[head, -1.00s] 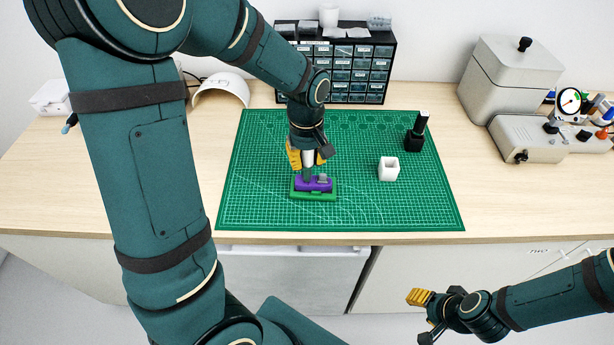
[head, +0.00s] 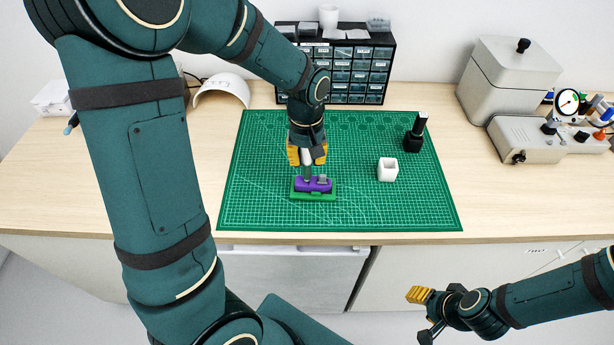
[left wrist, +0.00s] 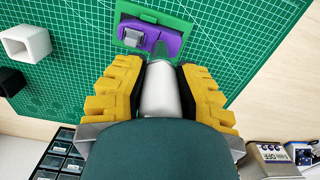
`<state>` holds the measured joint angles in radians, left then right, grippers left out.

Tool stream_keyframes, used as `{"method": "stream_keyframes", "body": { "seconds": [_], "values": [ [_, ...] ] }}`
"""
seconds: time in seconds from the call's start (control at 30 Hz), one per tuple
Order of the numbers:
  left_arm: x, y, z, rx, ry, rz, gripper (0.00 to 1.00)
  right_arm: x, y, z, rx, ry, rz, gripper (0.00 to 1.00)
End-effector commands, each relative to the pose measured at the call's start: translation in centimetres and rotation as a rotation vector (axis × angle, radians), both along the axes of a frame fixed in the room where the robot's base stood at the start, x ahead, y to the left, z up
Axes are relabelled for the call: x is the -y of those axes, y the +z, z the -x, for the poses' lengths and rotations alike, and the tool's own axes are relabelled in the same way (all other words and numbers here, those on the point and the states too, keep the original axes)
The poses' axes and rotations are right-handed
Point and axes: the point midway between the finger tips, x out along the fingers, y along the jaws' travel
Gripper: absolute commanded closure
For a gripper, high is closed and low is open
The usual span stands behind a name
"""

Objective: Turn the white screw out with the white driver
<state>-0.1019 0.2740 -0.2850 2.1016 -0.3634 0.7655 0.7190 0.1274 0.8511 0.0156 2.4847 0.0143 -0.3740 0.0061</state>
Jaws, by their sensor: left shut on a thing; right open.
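My left gripper (head: 307,155) points down at the mat, shut on the white driver (left wrist: 160,92), whose pale handle shows between the yellow fingers. A small grey block (left wrist: 133,37) sits on the purple body beside the driver. The white screw is not visible; I cannot tell whether the tip touches it. My right gripper (head: 424,315) is open and empty, low at the right, in front of the bench.
A white open cube-shaped cup (head: 387,170) stands on the green cutting mat (head: 350,215), right of the holder. A black stand (head: 414,140) is behind it. A drawer cabinet (head: 360,75) is at the back, grey machines (head: 525,139) at the right. The mat's front right is clear.

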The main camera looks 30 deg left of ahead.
Motion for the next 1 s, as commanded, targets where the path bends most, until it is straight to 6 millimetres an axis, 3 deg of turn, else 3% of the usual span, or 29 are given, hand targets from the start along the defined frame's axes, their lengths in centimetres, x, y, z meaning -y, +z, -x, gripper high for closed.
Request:
{"method": "stream_keyframes", "body": {
  "seconds": [0.7, 1.0],
  "values": [
    [-0.3, 0.1, 0.0, 0.001, -0.967, 0.0, 1.0, 0.0, 2.0, 0.0, 0.0, 0.0, 0.0, 0.53],
    [-0.2, 0.0, 0.1, 0.0, -1.073, -0.001, 1.0, 0.0, 2.1, 0.0, 0.0, 0.0, 0.0, 0.53]
  ]
}}
